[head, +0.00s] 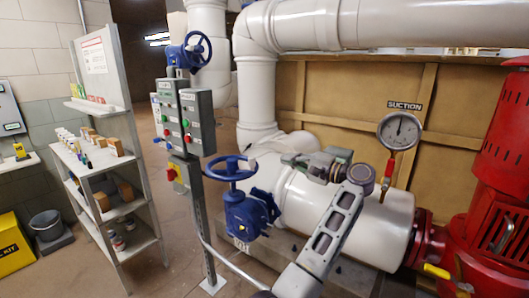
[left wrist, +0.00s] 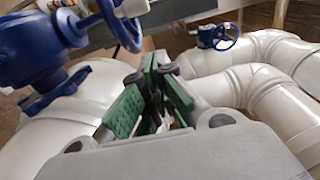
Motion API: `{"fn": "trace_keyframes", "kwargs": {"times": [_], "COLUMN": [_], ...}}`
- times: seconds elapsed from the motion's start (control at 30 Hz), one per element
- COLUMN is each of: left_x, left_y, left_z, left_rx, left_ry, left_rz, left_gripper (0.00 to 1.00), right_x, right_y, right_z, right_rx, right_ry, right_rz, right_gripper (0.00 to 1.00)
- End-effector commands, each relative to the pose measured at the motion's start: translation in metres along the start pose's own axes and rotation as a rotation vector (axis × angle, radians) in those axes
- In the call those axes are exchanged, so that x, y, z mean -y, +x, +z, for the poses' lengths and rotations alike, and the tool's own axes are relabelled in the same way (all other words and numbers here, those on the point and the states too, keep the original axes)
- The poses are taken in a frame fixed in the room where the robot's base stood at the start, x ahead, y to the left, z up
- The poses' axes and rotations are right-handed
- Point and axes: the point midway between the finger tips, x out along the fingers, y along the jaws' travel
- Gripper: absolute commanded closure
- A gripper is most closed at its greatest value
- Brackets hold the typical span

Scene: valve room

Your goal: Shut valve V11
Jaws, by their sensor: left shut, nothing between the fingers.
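A blue valve (head: 247,212) with a blue handwheel (head: 229,168) sits on the large white pipe in the middle of the head view. A small tag (head: 241,244) under it seems to read V11, though it is tiny. My left gripper (head: 291,159) is just right of this handwheel, apart from it, with its fingers pointing left. In the left wrist view, the green-padded fingers (left wrist: 154,68) are shut with nothing between them. A blue valve body (left wrist: 40,45) stands at upper left there, with part of its wheel cut off by the top edge. My right gripper is not in view.
A second blue handwheel valve (head: 187,52) is higher, behind grey button boxes (head: 196,120) on a post. A pressure gauge (head: 399,130) and red pump (head: 497,170) stand at right. A shelf rack (head: 110,180) is at left. Floor between rack and post is clear.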

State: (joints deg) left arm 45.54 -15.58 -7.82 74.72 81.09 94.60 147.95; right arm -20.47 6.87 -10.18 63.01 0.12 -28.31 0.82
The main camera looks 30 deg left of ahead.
Motion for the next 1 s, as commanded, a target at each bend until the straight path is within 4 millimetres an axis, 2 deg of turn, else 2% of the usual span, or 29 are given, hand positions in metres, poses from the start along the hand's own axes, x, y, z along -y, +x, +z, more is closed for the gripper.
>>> {"fn": "trace_keyframes", "kwargs": {"times": [0.67,1.0], "left_x": [0.000,0.000], "left_y": [0.004,0.032], "left_z": [0.000,0.000], "left_rx": [0.001,0.002], "left_ry": [0.000,0.001], "left_rz": [0.000,-0.001], "left_gripper": [1.00,1.00], "right_x": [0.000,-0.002], "right_y": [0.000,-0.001], "right_z": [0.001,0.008], "right_rx": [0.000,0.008], "right_ry": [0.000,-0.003], "right_rz": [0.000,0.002], "right_gripper": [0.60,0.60]}}
